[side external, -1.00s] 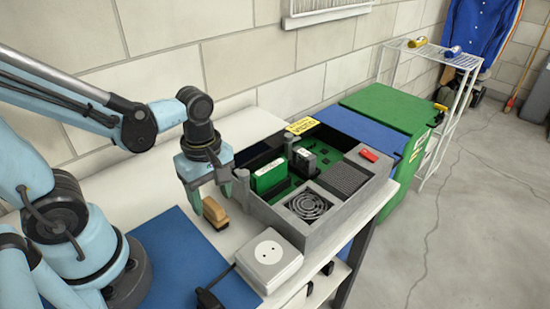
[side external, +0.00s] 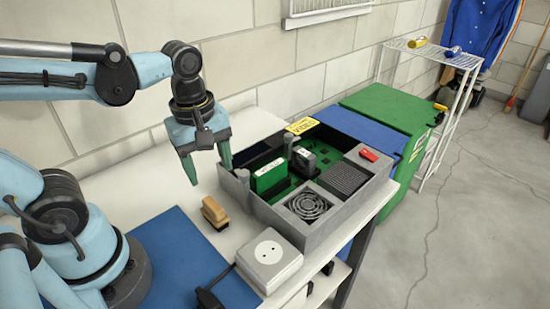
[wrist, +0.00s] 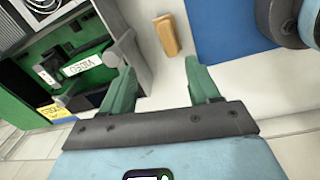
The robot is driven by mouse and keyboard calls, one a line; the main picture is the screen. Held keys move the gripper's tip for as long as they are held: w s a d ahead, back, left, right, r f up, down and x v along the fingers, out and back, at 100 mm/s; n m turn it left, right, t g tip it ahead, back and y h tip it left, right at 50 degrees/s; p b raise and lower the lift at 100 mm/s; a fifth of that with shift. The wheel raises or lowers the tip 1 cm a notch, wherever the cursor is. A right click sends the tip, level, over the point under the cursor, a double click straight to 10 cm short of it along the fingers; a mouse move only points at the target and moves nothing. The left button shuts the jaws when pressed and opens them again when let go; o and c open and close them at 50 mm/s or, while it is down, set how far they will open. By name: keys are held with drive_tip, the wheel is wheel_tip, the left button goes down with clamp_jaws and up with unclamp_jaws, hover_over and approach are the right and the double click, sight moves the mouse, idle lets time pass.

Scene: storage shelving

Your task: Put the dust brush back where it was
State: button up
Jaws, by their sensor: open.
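The dust brush (side external: 214,213), a small block with a tan wooden top and dark underside, stands on the white tabletop between the blue mat and the grey case. It also shows in the wrist view (wrist: 167,35), beyond the fingertips. My gripper (side external: 209,172) is open and empty, with green fingers pointing down. It is above the table, apart from the brush. In the wrist view my gripper (wrist: 162,85) shows its two fingers spread wide with nothing between them.
The grey case (side external: 262,212) with green boards and a fan stands right of the brush. A white socket box (side external: 268,258) sits in front of it. The blue mat (side external: 185,250) lies left of the brush. Green and blue bins (side external: 390,110) stand beyond the table.

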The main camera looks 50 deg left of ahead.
drive_tip(key=w+m+t, duration=0.1)
drive_tip(key=m+t, duration=0.1)
drive_tip(key=m, duration=0.3)
drive_tip(key=w+r+m+t, duration=0.1)
drive_tip(key=w+m+t, duration=0.1)
drive_tip(key=m, duration=0.3)
drive_tip(key=w+a+m+t, duration=0.1)
drive_tip(key=w+m+t, duration=0.1)
drive_tip(key=m, duration=0.4)
drive_tip(key=shift+w+r, duration=0.1)
drive_tip(key=shift+r, duration=0.15)
idle(0.3)
